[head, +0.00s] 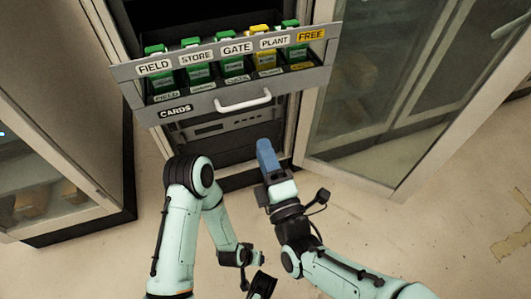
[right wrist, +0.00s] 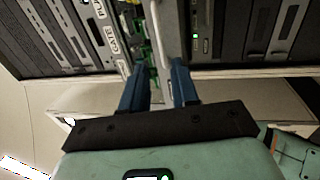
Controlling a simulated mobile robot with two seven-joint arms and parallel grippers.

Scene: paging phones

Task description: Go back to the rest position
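My right gripper (head: 266,146) has blue fingers and points at the rack, below the white drawer handle (head: 243,104) in the head view. In the right wrist view its fingers (right wrist: 159,66) stand apart with nothing between them; the handle (right wrist: 161,35) shows beyond the tips, apart from them. My left arm is folded at the bottom of the head view. The dark left gripper (head: 262,285) sits low near the bottom edge, and its fingers are too unclear to read.
A pulled-out CARDS drawer (head: 186,108) has slots labelled FIELD, STORE, GATE, PLANT and FREE. They hold several green cards and a yellow card (head: 264,52). A glass cabinet door (head: 370,110) stands at the right, another cabinet (head: 50,195) at the left. Pale floor (head: 420,245) is clear at lower right.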

